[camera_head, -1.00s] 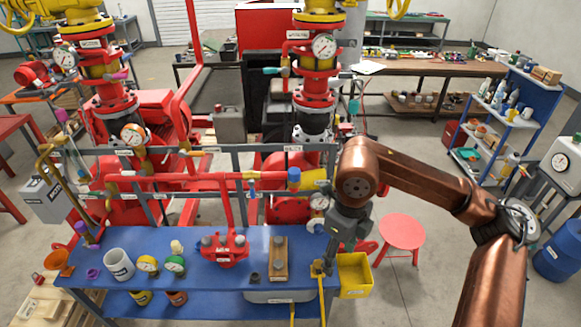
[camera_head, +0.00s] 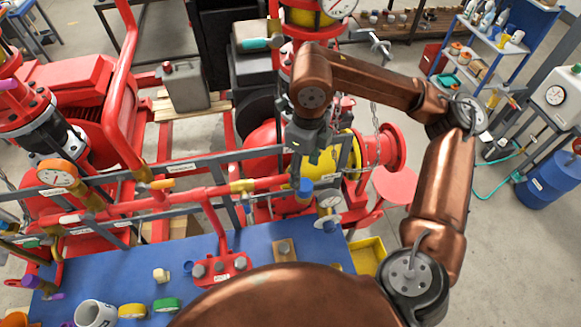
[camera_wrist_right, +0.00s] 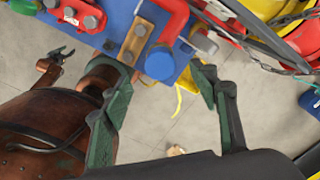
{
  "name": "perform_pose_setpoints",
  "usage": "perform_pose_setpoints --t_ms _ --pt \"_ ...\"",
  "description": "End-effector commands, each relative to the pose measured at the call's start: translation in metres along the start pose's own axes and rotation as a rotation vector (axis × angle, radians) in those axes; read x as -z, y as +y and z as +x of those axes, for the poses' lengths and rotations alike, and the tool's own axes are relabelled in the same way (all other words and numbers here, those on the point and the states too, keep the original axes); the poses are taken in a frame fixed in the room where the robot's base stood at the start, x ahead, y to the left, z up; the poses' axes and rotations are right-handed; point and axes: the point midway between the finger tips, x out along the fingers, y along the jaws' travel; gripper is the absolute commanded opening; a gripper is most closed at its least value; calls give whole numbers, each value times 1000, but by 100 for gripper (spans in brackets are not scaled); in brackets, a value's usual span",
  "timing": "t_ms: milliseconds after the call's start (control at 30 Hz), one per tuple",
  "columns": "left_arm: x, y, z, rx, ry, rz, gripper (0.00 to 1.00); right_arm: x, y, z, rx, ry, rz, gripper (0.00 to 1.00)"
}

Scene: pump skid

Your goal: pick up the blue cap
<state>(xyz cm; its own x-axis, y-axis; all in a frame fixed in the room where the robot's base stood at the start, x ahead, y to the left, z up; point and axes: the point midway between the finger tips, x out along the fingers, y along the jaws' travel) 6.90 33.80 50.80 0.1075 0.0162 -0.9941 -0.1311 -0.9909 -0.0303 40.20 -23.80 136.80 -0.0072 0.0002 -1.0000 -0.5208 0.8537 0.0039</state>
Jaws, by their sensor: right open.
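The blue cap (camera_head: 305,188) sits upright on a fitting of the red pipework, just behind the back edge of the blue bench (camera_head: 262,238). In the right wrist view the round blue cap (camera_wrist_right: 160,63) lies between my two finger tips, with a gap on both sides. My right gripper (camera_head: 302,166) points down above the cap, open and empty. Its spread fingers also show in the right wrist view (camera_wrist_right: 166,80). A small dark claw of my left gripper (camera_wrist_right: 60,56) shows there at the left; its jaws are too small to judge.
Red and grey pipes (camera_head: 205,190) run beside the cap. A yellow body with a chain (camera_head: 345,152) stands close to my right gripper. A red clamp block (camera_head: 222,268) and a wooden block (camera_head: 285,250) lie on the bench. A yellow bin (camera_head: 368,255) hangs at its right end.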

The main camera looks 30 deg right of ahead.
Motion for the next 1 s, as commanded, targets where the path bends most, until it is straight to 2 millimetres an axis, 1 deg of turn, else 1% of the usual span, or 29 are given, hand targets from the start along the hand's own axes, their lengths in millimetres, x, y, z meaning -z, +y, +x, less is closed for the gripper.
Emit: perform_pose_setpoints --t_ms 33,100,333,467,567,600,700,800,1000 --pt "-9 1 -1 0 -11 -2 40 1 0 0 1 0 0 55" --pt "-14 1 -2 -1 -17 -4 40 2 0 3 0 1 0 55" --pt "-21 0 -10 0 -25 -6 40 -1 -2 27 -1 5 -1 55" --pt "-28 0 -21 0 -35 -7 40 -1 -2 42 -3 7 -2 55" --pt "-25 0 -31 0 -33 -7 40 1 -2 56 -4 7 -3 55" --pt "-22 -1 -32 1 -29 -6 40 0 -2 63 -3 6 -2 55" --pt "-10 -2 -33 1 -15 -4 40 0 -2 74 -2 5 -1 55" --pt "-3 -2 -34 2 -5 -3 40 0 -2 79 -2 3 -2 55" --pt "-5 -2 -33 2 -8 -3 40 -1 -2 80 -2 3 -2 54"
